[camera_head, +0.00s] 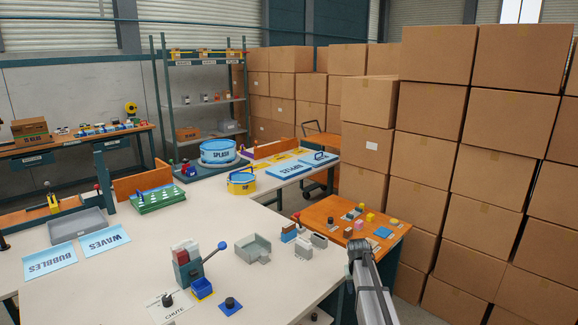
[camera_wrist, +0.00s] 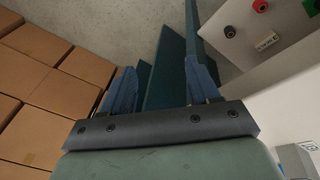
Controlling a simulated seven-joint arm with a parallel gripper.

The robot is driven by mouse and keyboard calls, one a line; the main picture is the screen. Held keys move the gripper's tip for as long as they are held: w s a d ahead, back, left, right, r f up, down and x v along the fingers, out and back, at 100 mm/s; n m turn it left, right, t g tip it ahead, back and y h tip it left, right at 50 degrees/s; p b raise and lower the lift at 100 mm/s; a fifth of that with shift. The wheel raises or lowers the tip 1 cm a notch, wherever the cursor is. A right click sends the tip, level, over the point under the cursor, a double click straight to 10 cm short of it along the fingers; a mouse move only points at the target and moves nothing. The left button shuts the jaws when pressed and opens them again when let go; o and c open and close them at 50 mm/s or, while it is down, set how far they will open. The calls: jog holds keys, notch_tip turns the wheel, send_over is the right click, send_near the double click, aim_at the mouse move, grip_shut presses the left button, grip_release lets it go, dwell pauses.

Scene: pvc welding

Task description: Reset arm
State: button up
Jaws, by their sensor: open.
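My gripper (camera_wrist: 160,92) shows in the wrist view with its two blue fingers spread wide apart and nothing between them. It points down past the table's side, over the grey floor and a dark green table leg (camera_wrist: 172,60). In the head view my arm rises at the lower right, beside the right edge of the white table (camera_head: 225,240); the fingers cannot be made out there.
Stacked cardboard boxes (camera_head: 430,120) stand close on the right. An orange side table (camera_head: 345,230) with small coloured parts is behind my arm.

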jog(key=s+a+f+g+y, duration=0.1)
jog(key=s+a+f+g, duration=0.15)
jog(key=s+f, duration=1.05)
jog(key=s+a+f+g, duration=0.2)
jog(key=s+a+f, duration=0.1)
jog(key=s+f, duration=1)
jog(key=s+a+f+g, duration=0.1)
jog(key=s+f+g, duration=0.1)
jog(key=s, duration=1.5)
jog(key=s+a+f+g+y, duration=0.1)
jog(key=s+a+f+g, duration=0.1)
jog(key=s, duration=1.4)
jog(key=shift+x, duration=0.75)
